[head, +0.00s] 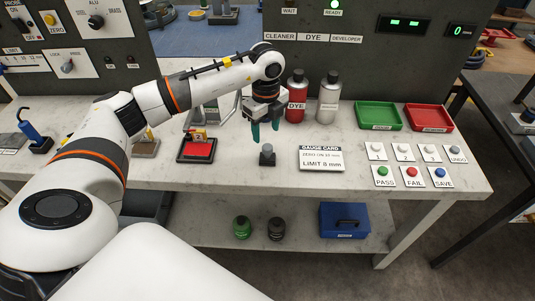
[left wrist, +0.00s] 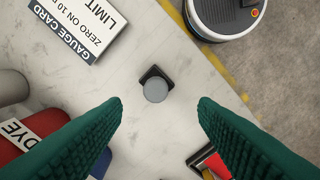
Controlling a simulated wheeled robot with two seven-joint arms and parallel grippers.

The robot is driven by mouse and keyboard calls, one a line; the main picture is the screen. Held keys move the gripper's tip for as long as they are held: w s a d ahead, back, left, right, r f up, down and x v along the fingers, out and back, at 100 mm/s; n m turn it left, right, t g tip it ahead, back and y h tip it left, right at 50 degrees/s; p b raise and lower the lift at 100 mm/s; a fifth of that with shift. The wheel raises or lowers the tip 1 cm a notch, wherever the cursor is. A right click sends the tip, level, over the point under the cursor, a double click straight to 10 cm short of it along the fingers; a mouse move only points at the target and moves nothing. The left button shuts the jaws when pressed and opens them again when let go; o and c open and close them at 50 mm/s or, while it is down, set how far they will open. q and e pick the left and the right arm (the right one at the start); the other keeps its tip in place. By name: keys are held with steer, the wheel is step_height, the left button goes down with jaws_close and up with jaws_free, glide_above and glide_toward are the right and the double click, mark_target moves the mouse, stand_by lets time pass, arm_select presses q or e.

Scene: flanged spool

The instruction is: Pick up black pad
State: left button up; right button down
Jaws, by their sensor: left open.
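A small black square pad (head: 267,160) with a grey round knob on top sits on the white worktable, left of the gauge card. It also shows in the left wrist view (left wrist: 146,76), ahead of the fingertips and near the middle. My left gripper (head: 265,133) hangs above it and slightly behind, pointing down. Its two green fingers are apart with nothing between them, and the pad is clear of both. The knob hides part of the pad's top. My right gripper is not in view.
The gauge card (head: 321,158) lies to the right of the pad. A black tray with a red inside (head: 197,150) lies to the left. Red (head: 296,98) and grey (head: 329,100) bottles stand behind. Buttons and green (head: 379,115) and red (head: 428,117) trays are farther right.

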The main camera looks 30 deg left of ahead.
mark_target(267, 146)
arm_select(q)
step_height(267, 146, down, 3)
steer(key=shift+f, duration=0.1)
steer(key=f, duration=0.1)
steer(key=f+p, duration=0.1)
steer(key=f, duration=0.1)
steer(key=f+p, duration=0.1)
steer(key=f, duration=0.1)
steer(key=shift+w+d, duration=0.1)
steer(key=shift+w, duration=0.15)
steer(key=shift+f, duration=0.2)
steer(key=c, duration=1.1)
